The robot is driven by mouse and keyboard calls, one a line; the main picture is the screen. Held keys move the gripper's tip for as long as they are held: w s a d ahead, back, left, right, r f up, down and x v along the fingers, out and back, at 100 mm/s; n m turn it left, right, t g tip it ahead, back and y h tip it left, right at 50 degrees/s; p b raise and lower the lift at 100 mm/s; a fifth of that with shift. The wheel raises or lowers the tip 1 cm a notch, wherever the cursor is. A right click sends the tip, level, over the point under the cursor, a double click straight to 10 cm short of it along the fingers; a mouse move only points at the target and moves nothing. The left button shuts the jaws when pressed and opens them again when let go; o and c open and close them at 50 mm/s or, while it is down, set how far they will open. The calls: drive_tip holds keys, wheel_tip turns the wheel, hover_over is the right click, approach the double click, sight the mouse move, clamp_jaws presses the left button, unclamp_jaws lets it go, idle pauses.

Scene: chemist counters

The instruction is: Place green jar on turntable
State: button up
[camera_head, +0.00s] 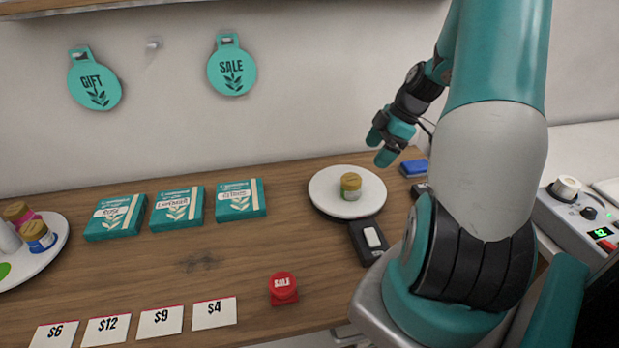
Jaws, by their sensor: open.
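A small jar with a gold lid and an olive-green band (351,187) stands upright on the round white turntable (325,190), near its middle. My gripper (381,147) is open and empty, above and behind the right side of the turntable. It is clear of the jar, with its teal fingers pointing down to the left. My arm crosses the right side of the view and hides part of the counter there.
A white round tray (50,249) at the left edge holds jars with pink and blue labels. Three teal boxes (177,208) lie on the wooden counter. Price cards (160,322) and a red SALE button (283,288) stand in front. A black device (369,240) lies by the turntable.

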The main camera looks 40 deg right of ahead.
drive_tip(key=w+a+r+g, duration=0.1)
drive_tip(key=w+a+r, duration=0.15)
drive_tip(key=a, duration=0.55)
drive_tip(key=w+a+r, duration=0.1)
drive_tip(key=a+r, duration=0.3)
drive_tip(key=a, duration=0.3)
drive_tip(key=w+a+r+g, duration=0.1)
drive_tip(key=a+r, duration=0.2)
drive_tip(key=a, duration=0.5)
drive_tip(key=s+a+r+m+g, duration=0.1)
drive_tip(key=s+a+r, duration=0.4)
drive_tip(key=s+a, duration=0.9)
drive_tip(key=a+m, duration=0.1)
drive_tip(key=a, duration=0.3)
drive_tip(key=shift+s+m, duration=0.4)
drive_tip(key=shift+w+a+r, duration=0.1)
drive_tip(key=shift+c, duration=0.3)
